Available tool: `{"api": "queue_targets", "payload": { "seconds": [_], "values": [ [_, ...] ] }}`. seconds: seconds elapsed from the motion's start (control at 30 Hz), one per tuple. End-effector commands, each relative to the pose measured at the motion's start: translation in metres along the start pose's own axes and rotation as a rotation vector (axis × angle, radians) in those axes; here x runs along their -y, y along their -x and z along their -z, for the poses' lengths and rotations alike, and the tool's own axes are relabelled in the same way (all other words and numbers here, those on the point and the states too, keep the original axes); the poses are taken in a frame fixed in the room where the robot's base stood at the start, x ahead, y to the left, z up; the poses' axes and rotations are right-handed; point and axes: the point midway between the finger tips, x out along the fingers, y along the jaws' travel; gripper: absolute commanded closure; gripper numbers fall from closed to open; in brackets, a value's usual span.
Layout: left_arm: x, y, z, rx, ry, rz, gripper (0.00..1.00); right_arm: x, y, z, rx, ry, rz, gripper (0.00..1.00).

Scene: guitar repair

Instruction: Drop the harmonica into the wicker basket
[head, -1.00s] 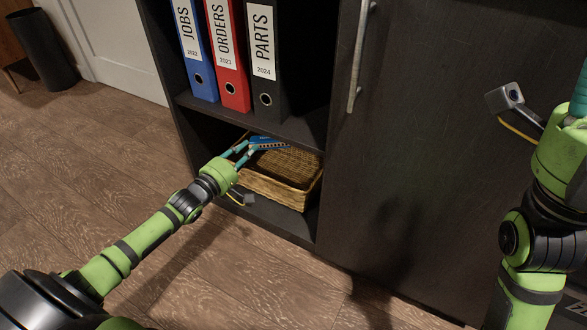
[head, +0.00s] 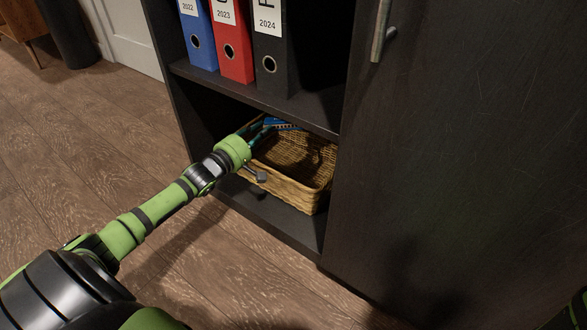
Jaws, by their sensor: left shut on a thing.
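The wicker basket (head: 306,193) stands on the bottom shelf of the dark cabinet, its open top showing. My left gripper (head: 266,132) reaches into the shelf space over the basket's left back part. It is shut on the blue harmonica (head: 283,124), which shows just beyond the fingers, close under the upper shelf board. The gripper and basket rim partly overlap in the picture, so the height of the harmonica above the basket is hard to tell. My right gripper is out of view.
The upper shelf board (head: 305,106) runs close above the basket. Blue, red and black binders (head: 270,50) stand on it. A closed cabinet door (head: 450,150) with a metal handle (head: 381,30) is at the right. Wooden floor (head: 110,165) lies open at the left.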

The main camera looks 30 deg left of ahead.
Motion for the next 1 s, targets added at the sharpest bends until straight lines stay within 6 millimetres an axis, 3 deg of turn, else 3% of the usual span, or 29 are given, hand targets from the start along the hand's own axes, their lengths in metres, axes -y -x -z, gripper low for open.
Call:
{"api": "queue_targets", "payload": {
  "seconds": [0.4,0.43,0.5,0.87,1.0],
  "values": [
    [0.006,0.0,0.0,0.001,-0.001,-0.002,1.0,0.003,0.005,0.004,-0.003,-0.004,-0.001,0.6],
    [0.006,0.0,0.0,0.001,-0.001,-0.002,0.73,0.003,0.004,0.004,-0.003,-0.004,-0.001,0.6],
    [0.006,0.0,0.0,0.001,-0.001,-0.002,0.5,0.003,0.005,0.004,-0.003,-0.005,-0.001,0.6],
    [0.007,0.001,0.0,0.001,-0.001,0.001,0.5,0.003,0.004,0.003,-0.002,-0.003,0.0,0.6],
    [0.009,0.011,0.0,0.001,0.001,0.003,0.5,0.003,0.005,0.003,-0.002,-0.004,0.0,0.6]
  ]
}}
